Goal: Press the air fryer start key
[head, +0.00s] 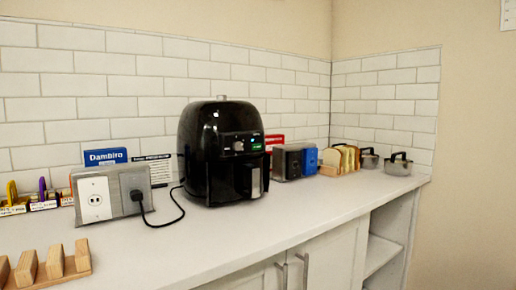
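A black air fryer (220,150) stands upright on the white counter against the tiled wall, near the middle of the head view. Its control panel (243,143) is on the upper front, facing right, with a small green lit patch at its right end. The start key is too small to tell apart from the other marks on the panel. The drawer handle (253,180) sticks out below the panel. My gripper is not in view.
An outlet box (112,194) stands left of the fryer, with a black cord running to it across the counter. A wooden rack (45,268) lies at the front left. A toaster (289,162), bread and pots (398,165) stand to the right. The counter (240,235) before the fryer is clear.

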